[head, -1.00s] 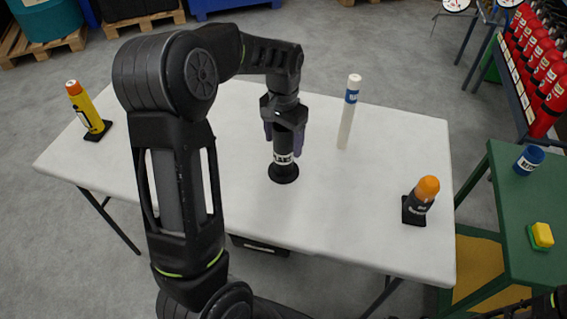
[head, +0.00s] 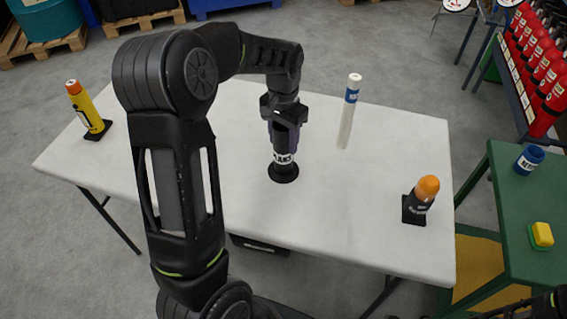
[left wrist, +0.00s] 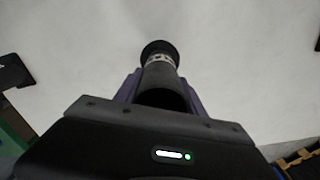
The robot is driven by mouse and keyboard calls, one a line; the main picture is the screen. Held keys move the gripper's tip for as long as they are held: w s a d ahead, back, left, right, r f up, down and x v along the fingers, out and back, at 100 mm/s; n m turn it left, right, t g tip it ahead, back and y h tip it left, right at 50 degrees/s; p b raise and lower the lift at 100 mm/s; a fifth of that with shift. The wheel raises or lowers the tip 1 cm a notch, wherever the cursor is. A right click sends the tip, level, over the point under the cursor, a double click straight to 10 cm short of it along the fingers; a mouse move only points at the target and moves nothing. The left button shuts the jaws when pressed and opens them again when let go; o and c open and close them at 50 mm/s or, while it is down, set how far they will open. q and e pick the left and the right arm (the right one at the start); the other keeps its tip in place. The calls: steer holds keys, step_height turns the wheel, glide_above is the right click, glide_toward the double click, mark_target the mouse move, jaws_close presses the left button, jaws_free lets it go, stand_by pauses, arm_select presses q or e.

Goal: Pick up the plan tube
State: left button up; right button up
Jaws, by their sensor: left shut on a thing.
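A black tube (head: 285,172) with a white lettered band and a wide dark foot stands upright on the white table (head: 235,215). My left gripper (head: 284,140) points down over it and is shut on its upper part. In the left wrist view the tube (left wrist: 159,75) runs between the two purplish fingers (left wrist: 163,92), its foot at the far end. A white tube (head: 347,118) with a blue band stands to its right, apart from the gripper. I cannot read which tube is labelled as the plan tube. My right gripper is not in view.
A yellow bottle with an orange cap (head: 88,112) stands at the table's left end. An orange-topped dark item (head: 421,198) stands near the right end. A green table (head: 520,205) holds a blue cup (head: 529,159) and a yellow block (head: 542,235). Red extinguishers (head: 546,85) line the right.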

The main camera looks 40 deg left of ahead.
arm_select(q)
jaws_close()
stand_by(0.5)
step_height(320, 180, up, 10)
stand_by(0.5)
stand_by(0.4)
